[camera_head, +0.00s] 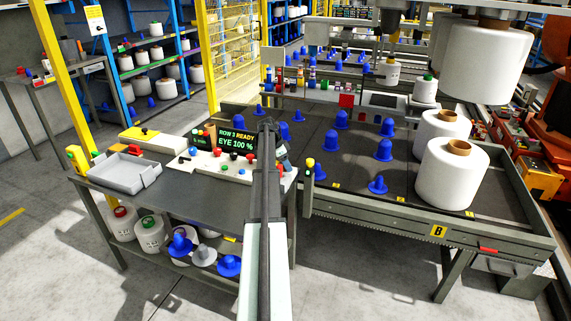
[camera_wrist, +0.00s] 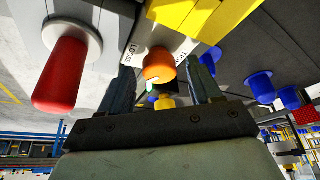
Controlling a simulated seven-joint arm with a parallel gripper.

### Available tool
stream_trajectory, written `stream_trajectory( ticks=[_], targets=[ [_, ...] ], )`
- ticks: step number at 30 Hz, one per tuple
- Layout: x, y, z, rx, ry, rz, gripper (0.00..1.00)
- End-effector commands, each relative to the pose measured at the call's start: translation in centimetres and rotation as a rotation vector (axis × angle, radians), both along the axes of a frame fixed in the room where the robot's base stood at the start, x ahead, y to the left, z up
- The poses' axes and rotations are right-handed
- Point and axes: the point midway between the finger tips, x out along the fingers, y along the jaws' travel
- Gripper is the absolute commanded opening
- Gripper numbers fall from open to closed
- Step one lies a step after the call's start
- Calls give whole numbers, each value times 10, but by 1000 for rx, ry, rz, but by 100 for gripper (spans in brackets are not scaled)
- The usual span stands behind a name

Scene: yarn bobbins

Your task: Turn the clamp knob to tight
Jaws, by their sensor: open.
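In the wrist view the orange clamp knob (camera_wrist: 158,66) sits on a pale panel, between the two dark fingers of my gripper (camera_wrist: 161,76). The fingers stand open on either side of the knob, with a visible gap on the left; contact on the right is unclear. The word LOOSE (camera_wrist: 129,51) is printed left of the knob. A second label (camera_wrist: 181,54), starting with TI, is partly cut off on the right. A small pale-green mark shows at the knob's lower edge; which label it points to is unclear. In the head view my arm hides the knob.
A red handle (camera_wrist: 62,75) stands left of my fingers, and a yellow block (camera_wrist: 205,18) lies beyond the knob. In the head view, a status screen (camera_head: 236,139) and a grey tray (camera_head: 124,170) are on the bench. Bare bench top (camera_head: 200,190) lies in front.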

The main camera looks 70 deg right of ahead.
Motion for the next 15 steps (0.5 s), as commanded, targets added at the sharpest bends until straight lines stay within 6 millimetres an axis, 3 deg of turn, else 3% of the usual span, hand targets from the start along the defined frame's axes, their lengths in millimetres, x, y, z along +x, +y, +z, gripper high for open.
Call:
stream_trajectory(
  ticks=[7,15],
  targets=[
    [0,0,0,0,0,0,63],
    [0,0,0,0,0,0,37]
  ],
)
